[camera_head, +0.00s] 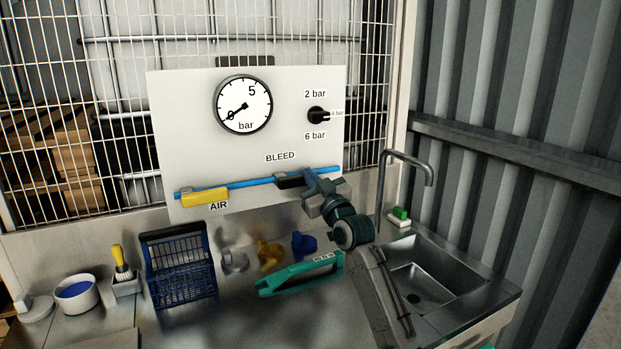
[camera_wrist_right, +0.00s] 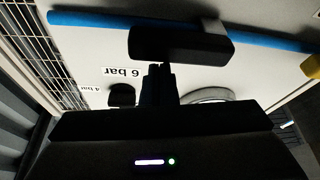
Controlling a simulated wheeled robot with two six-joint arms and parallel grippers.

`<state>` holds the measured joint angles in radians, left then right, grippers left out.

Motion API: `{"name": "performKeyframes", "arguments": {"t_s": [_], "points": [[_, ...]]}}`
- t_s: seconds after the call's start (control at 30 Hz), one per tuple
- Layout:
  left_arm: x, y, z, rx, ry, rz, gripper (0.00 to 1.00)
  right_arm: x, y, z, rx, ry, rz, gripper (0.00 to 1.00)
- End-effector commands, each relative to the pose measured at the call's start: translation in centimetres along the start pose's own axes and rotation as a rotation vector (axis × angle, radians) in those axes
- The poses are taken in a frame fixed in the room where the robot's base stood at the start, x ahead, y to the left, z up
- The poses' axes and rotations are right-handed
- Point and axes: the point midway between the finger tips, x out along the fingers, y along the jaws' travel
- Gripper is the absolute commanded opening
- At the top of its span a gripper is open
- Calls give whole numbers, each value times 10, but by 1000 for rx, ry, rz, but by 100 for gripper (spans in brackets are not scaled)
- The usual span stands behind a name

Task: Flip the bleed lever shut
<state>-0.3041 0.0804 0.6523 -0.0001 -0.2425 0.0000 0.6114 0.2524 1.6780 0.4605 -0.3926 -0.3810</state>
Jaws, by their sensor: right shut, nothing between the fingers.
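The black bleed lever (camera_head: 288,182) sits on the blue pipe under the BLEED label on the white panel. It lies roughly along the pipe. In the right wrist view the lever (camera_wrist_right: 180,44) shows large, upside down, in front of the pipe. My right gripper (camera_head: 310,178) is at the lever's right end in the head view, shut and empty. In the wrist view its fingertips (camera_wrist_right: 158,72) are right at the lever's edge; I cannot tell whether they touch. The gripper hides part of the pipe and the lever's right end. My left gripper is out of view.
A yellow AIR lever (camera_head: 205,197) lies along the pipe at left. The gauge (camera_head: 243,104) reads near 0, and a black selector knob (camera_head: 318,115) is above right. Below are a blue crate (camera_head: 180,268), a teal tool (camera_head: 300,274) and a sink (camera_head: 428,284).

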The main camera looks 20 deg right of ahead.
Motion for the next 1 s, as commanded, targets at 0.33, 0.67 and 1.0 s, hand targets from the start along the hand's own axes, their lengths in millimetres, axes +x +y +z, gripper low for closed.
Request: {"name": "performKeyframes", "arguments": {"t_s": [0.33, 0.67, 1.0], "points": [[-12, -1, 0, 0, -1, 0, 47, 7, 6, -15, -1, 0, 3, 0], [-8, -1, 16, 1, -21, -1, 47, -26, 12, -30, -8, -2, 7, 0], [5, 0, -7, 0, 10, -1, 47, -78, 8, -33, -4, -2, 7, 0]]}}
